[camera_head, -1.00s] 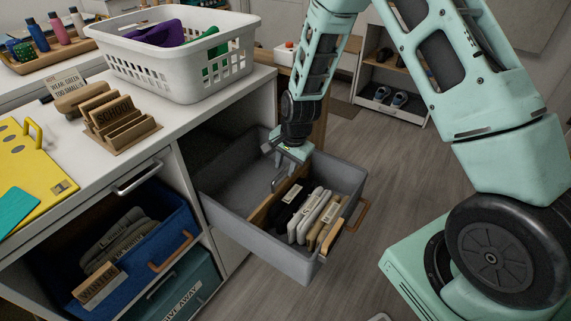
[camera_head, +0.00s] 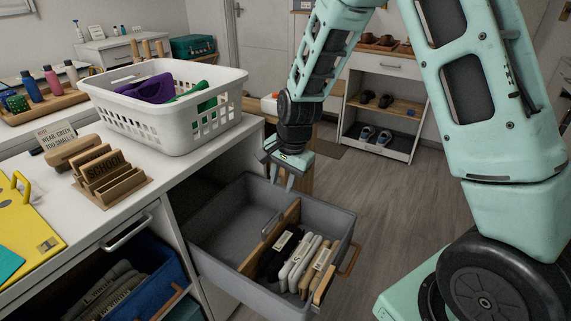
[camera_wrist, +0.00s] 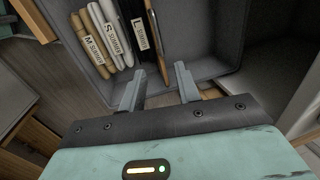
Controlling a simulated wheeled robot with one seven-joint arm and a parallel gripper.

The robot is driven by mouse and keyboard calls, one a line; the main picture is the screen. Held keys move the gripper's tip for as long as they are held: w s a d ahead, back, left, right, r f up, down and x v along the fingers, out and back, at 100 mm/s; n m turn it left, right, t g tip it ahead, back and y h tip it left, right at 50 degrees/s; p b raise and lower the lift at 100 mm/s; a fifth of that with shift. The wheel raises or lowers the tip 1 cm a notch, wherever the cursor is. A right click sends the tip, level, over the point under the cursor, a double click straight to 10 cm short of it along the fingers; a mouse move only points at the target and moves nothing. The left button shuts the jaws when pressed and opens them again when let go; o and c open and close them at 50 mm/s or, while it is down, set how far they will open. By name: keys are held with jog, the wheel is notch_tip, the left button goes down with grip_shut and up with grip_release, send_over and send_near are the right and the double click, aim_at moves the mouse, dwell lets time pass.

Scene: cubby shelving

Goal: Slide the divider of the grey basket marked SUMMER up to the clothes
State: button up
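The grey basket (camera_head: 319,212) is pulled out of the white cubby unit. Its wooden divider (camera_head: 262,247) stands upright beside the folded clothes (camera_head: 295,259), close against the dark garment; I cannot tell if they touch. In the wrist view the clothes (camera_wrist: 102,38) carry M, S and L SUMMER labels, and the divider (camera_wrist: 157,28) shows as a thin brown edge. My gripper (camera_head: 283,183) is above the basket's far side, clear of the divider. Its two fingers (camera_wrist: 158,88) are apart with nothing between them in the wrist view.
A white laundry basket (camera_head: 165,115) and a wooden SCHOOL sorter (camera_head: 108,177) stand on the counter (camera_head: 160,185). A blue basket (camera_head: 155,275) is in the cubby below. The floor (camera_head: 405,185) right of the grey basket is clear. A shoe shelf (camera_head: 384,105) stands behind.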

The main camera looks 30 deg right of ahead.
aim_at(272, 220)
jog(key=shift+s+d+r, duration=0.1)
jog(key=shift+s+r, duration=0.1)
jog(key=shift+r, duration=0.85)
jog(key=shift+s+d+r, duration=0.1)
jog(key=shift+s+r, duration=0.1)
jog(key=shift+r, duration=0.85)
jog(key=a+f+b, duration=0.1)
jog(key=f+b, duration=0.1)
jog(key=f, duration=0.3)
jog(key=w+a+f+b, duration=0.1)
jog(key=f+b, duration=0.2)
jog(key=f, duration=0.3)
jog(key=w+f+b, duration=0.1)
jog(key=f+b, duration=0.1)
jog(key=f, duration=0.4)
jog(key=shift+w+a, duration=0.15)
jog(key=shift+a, duration=0.25)
